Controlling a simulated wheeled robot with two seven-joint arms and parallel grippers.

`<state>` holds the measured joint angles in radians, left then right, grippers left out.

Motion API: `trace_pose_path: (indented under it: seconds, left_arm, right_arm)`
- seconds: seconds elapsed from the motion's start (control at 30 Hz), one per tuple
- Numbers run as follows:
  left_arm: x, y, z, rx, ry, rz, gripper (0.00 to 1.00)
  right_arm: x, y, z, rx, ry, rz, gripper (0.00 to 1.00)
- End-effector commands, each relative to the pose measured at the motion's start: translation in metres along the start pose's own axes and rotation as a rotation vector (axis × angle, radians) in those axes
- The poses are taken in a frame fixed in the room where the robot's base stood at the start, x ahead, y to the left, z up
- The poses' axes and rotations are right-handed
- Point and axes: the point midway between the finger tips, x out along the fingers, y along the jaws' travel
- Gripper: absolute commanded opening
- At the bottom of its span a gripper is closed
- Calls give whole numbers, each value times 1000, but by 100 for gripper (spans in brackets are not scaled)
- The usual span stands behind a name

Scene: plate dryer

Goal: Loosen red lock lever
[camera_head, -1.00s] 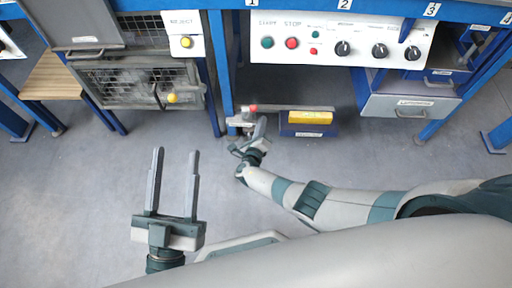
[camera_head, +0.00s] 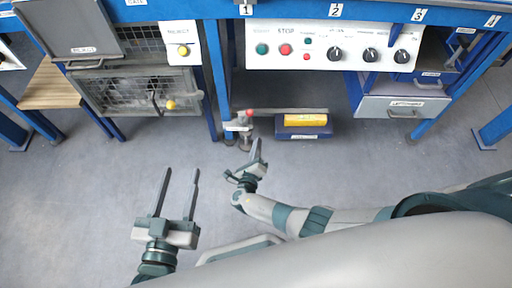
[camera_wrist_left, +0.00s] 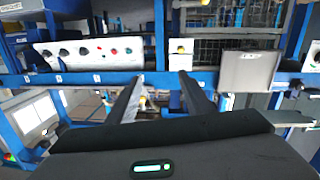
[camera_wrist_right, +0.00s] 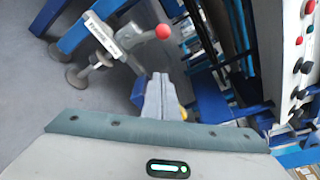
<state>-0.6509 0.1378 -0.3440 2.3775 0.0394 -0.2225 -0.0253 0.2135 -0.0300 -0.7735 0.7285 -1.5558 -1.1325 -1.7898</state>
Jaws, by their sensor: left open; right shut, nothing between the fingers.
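The lock lever has a red ball knob (camera_head: 249,113), seen beside a blue table leg, above a white labelled clamp part (camera_head: 236,126). In the right wrist view the red knob (camera_wrist_right: 163,31) is at the end of a metal arm, upper centre, with the white label (camera_wrist_right: 103,35) to its left. My right gripper (camera_head: 257,146) is shut and empty, below and slightly right of the knob, apart from it. Its closed fingers (camera_wrist_right: 158,92) point toward the lever area. My left gripper (camera_head: 181,173) is open and empty over the floor, away from the lever.
A blue box with a yellow block (camera_head: 305,120) sits right of the lever. A white panel (camera_head: 330,46) with buttons and knobs is above. A mesh reject cage (camera_head: 135,90) and a wooden stool (camera_head: 48,90) are at left. Floor in front is clear.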

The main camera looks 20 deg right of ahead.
Motion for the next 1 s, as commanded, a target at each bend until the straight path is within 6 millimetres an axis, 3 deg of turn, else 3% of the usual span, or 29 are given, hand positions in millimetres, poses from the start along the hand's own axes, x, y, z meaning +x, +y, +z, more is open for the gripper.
trace_pose_path:
  seconds: [0.3, 1.0]
  left_arm:
    - [-1, -5, 16, -7, -88, -8, 47]
    - [-1, -5, 16, -6, -89, -9, 47]
  right_arm:
    - [-16, 0, 0, 0, 0, 0, 0]
    - [-20, 3, -4, 36, 16, 13, 0]
